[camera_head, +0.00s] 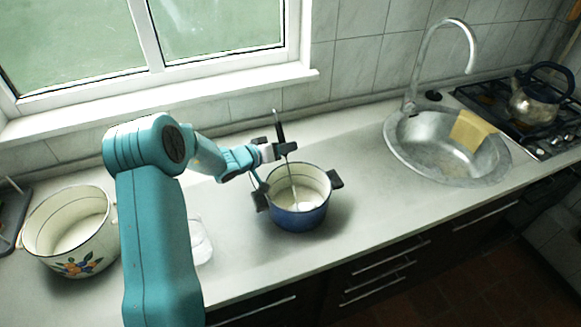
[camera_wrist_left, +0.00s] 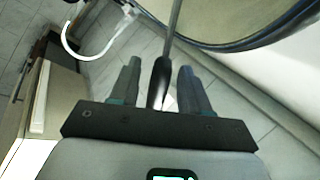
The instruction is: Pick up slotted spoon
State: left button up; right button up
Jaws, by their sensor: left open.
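The slotted spoon (camera_head: 292,184) stands tilted in the blue enamel pot (camera_head: 299,217), with its black handle (camera_head: 279,126) rising above the rim and its head inside. My left gripper (camera_head: 268,158) is at the handle, above the pot's left side. In the left wrist view the black handle (camera_wrist_left: 160,82) lies between the two fingers of my open left gripper (camera_wrist_left: 158,85), with a gap on each side. The pot's rim (camera_wrist_left: 235,45) curves across the upper right there. My right gripper is in neither view.
A cream pot with painted fruit (camera_head: 77,262) stands at the left. A clear container (camera_head: 201,243) sits partly behind my left arm. A sink (camera_head: 440,150) with a yellow cloth (camera_head: 473,131) and a stove with a kettle (camera_head: 537,98) are at the right. Counter right of the blue pot is clear.

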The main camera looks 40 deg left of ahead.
pick_arm(q)
jog(key=shift+w+f, duration=0.1)
jog(key=shift+w, duration=0.1)
jog(key=shift+s, duration=0.1)
grip_shut()
